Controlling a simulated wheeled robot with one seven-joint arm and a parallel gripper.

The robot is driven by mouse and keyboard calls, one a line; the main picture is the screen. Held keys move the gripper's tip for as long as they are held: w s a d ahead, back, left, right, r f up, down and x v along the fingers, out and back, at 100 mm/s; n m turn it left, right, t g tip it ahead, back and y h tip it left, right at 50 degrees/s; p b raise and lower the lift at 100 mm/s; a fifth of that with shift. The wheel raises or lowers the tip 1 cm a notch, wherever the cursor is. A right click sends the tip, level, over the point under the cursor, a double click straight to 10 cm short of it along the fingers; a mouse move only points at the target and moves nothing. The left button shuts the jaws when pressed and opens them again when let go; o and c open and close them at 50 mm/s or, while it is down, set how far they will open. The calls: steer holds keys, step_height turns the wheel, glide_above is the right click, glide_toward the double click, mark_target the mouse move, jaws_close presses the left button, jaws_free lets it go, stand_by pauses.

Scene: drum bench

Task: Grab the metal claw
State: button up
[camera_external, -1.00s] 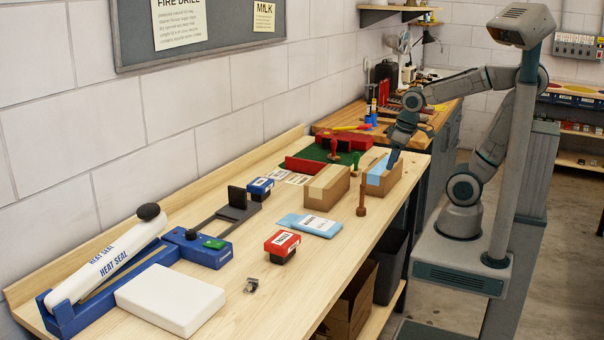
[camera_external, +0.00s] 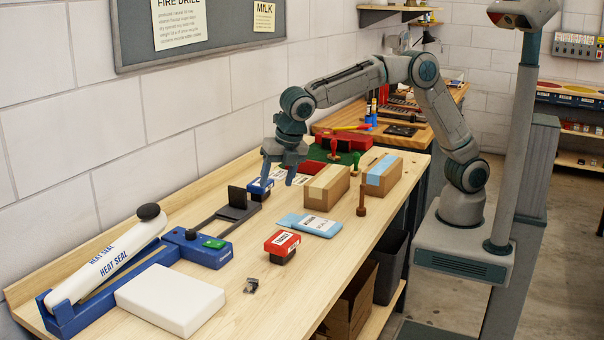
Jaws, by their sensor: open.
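A small dark grey metal piece (camera_external: 251,286) lies on the bare wood near the front of the bench; it looks like the metal claw, though it is too small to make out its shape fully. My gripper (camera_external: 278,181) is open, fingers pointing down, above the far part of the bench by the blue-labelled stamp (camera_external: 261,187). It is well behind the metal piece and apart from it. Nothing shows between the fingers.
A red-labelled stamp (camera_external: 282,244) and a blue-white packet (camera_external: 309,225) lie between my gripper and the metal piece. A white block (camera_external: 171,302) and the heat sealer (camera_external: 105,256) stand to its left. Two cardboard boxes (camera_external: 326,190) stand farther back. Wood right of the metal piece is clear.

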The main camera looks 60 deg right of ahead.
steer(key=s+a+f+n, duration=0.2)
steer(key=a+n, duration=0.1)
steer(key=a, duration=0.3)
steer(key=s+a+f+n+p, duration=0.1)
steer(key=s+a+f+n, duration=0.15)
steer(key=a, duration=0.35)
steer(key=s+a+f+n, duration=0.2)
steer(key=a+n, duration=0.2)
steer(key=a, duration=0.1)
steer(key=p, duration=0.2)
glide_above(253, 288)
steer(key=f, duration=0.4)
steer(key=s+f, duration=0.1)
steer(key=f, duration=0.2)
steer(key=shift+d, duration=0.3)
steer(key=shift+s+a+p+x, duration=0.15)
steer(key=shift+p+x, duration=0.3)
steer(key=shift+x, duration=1)
steer(key=shift+s+a+p+x, duration=0.1)
steer(key=shift+p+x, duration=0.3)
steer(key=shift+x, duration=1.1)
steer(key=c, duration=1)
